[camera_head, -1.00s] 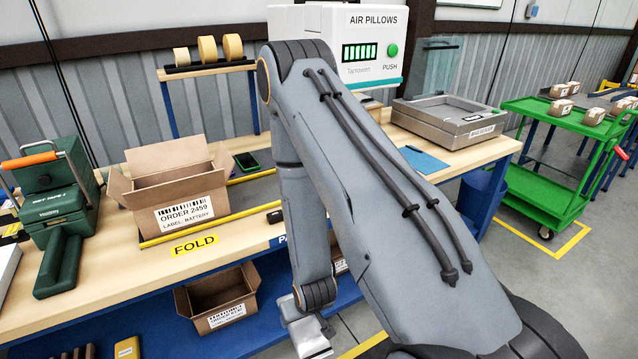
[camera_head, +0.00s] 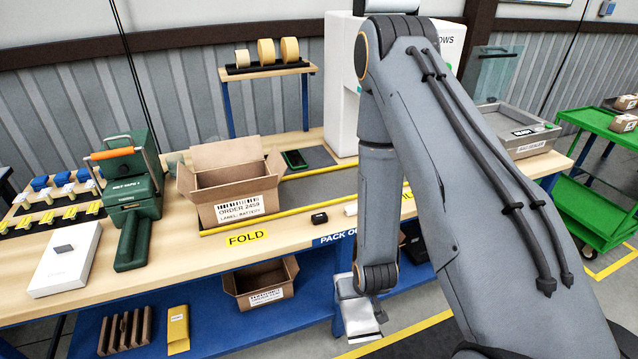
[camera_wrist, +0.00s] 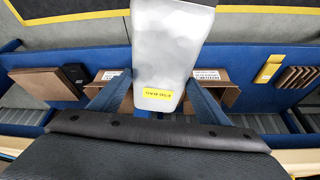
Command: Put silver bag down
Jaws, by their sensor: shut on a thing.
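The silver bag (camera_wrist: 172,50) hangs in my gripper (camera_wrist: 160,85), between its two fingers in the wrist view. It is pale and smooth, with a yellow label near its lower end; its top runs out of the frame. In the head view the silver bag (camera_head: 360,317) shows below the end of my arm, in front of the bench's lower shelf. It is in the air, apart from the bench. My gripper is shut on it, though its fingers are hard to make out in the head view.
An open carton (camera_head: 232,185) labelled ORDER 2459 stands on the workbench (camera_head: 190,258). A green tape machine (camera_head: 132,195) and white box (camera_head: 65,258) stand left. A green cart (camera_head: 590,150) is right.

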